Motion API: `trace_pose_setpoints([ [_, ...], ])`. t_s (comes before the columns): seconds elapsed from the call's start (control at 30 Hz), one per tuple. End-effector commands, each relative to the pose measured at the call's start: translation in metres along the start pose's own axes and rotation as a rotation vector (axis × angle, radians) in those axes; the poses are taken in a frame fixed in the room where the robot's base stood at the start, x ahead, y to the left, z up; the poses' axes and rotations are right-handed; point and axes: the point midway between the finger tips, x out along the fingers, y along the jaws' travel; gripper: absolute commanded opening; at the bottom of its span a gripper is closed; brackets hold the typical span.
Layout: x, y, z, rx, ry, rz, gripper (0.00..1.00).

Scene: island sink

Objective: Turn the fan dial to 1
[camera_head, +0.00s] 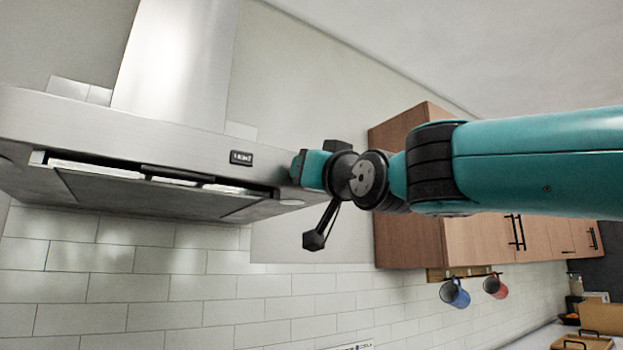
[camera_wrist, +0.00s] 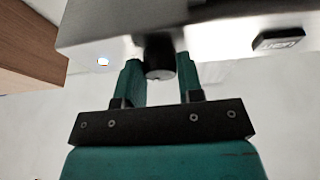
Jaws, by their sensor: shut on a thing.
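The fan dial (camera_wrist: 160,57) is a short dark cylinder on the front of the steel range hood (camera_head: 60,115). In the wrist view, my gripper (camera_wrist: 158,72) has one teal finger on each side of the dial, and it is shut on it. In the head view, my gripper (camera_head: 298,167) is at the right end of the hood's front, and it hides the dial. I cannot read the dial's setting or any mark around it.
A black light switch (camera_head: 241,158) is on the hood front, left of my gripper. Wooden wall cabinets (camera_head: 410,225) stand to the right, close behind my arm. A blue mug (camera_head: 455,293) and a red mug (camera_head: 496,287) hang below them. A small light (camera_wrist: 103,61) glows on the hood.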

Motion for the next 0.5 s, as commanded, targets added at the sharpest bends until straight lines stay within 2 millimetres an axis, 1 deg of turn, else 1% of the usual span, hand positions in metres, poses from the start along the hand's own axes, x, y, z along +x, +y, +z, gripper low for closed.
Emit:
trace_pose_setpoints([
  [0.23,-0.0001,-0.0007,0.0014,0.062,-0.005,0.023,0.11],
  [0.5,0.0002,-0.0008,0.0010,0.074,-0.007,0.028,0.11],
])
